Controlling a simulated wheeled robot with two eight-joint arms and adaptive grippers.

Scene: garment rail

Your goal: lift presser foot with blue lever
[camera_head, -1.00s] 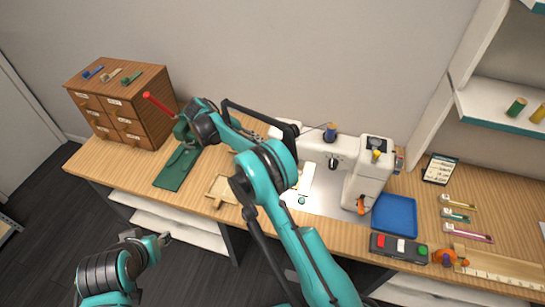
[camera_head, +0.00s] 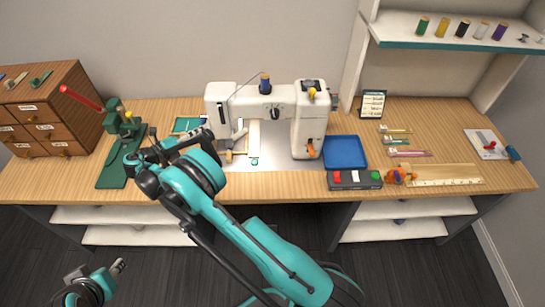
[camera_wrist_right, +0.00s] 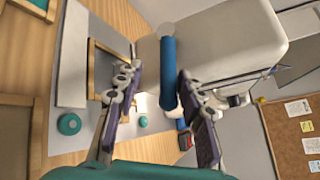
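The white sewing machine (camera_head: 308,122) stands on the workbench, its head end (camera_head: 219,98) on the left; part of it shows as a white body in the right wrist view (camera_wrist_right: 230,45). The blue lever (camera_wrist_right: 168,75) is a blue rod with a pale round end beside that body. My right gripper (camera_wrist_right: 158,80) is open, with the lever between its fingers and a visible gap on both sides. In the head view my right gripper (camera_head: 208,138) is just left of the machine head; I cannot make out the lever there. My left gripper (camera_head: 117,267) is at the lower left, away from the bench; its opening is unclear.
A green press with a red handle (camera_head: 122,135) stands left of my right arm, beside the wooden drawer cabinet (camera_head: 48,125). A blue tray (camera_head: 345,152), a button box (camera_head: 354,180) and a ruler (camera_head: 447,182) lie right of the machine. A spool shelf (camera_head: 460,38) hangs at upper right.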

